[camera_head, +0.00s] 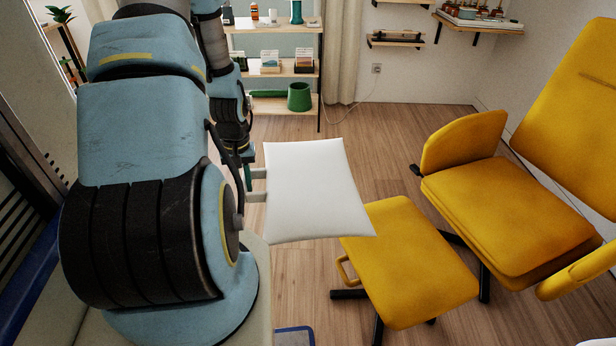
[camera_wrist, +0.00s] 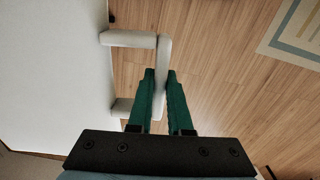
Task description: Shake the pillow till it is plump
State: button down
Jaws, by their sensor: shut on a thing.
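The white pillow (camera_head: 312,190) is held out in front of me in the head view, a flat four-cornered shape with drawn-out corners. A pale handle (camera_head: 258,197) sticks out from its left edge. In the wrist view the pillow (camera_wrist: 50,75) fills the left side. The handle's bar (camera_wrist: 163,50) passes between the green fingers of my gripper (camera_wrist: 159,78), which is shut on it. The pillow's underside is hidden.
A yellow footstool (camera_head: 410,270) is just right of and partly behind the pillow's lower right corner. A yellow armchair (camera_head: 515,210) stands farther right. A shelf (camera_head: 285,103) with a green pot (camera_head: 299,97) is at the back. Wooden floor between them is clear.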

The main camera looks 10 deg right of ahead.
notch_tip(320, 180, up, 7)
jog(key=shift+w+f, duration=0.1)
jog(key=shift+s, duration=0.2)
notch_tip(320, 180, down, 7)
jog(key=shift+w+f, duration=0.1)
jog(key=shift+w, duration=0.05)
notch_tip(320, 180, up, 7)
jog(key=shift+r, duration=0.3)
notch_tip(320, 180, down, 7)
jog(key=shift+f, duration=0.2)
jog(key=shift+r, duration=0.15)
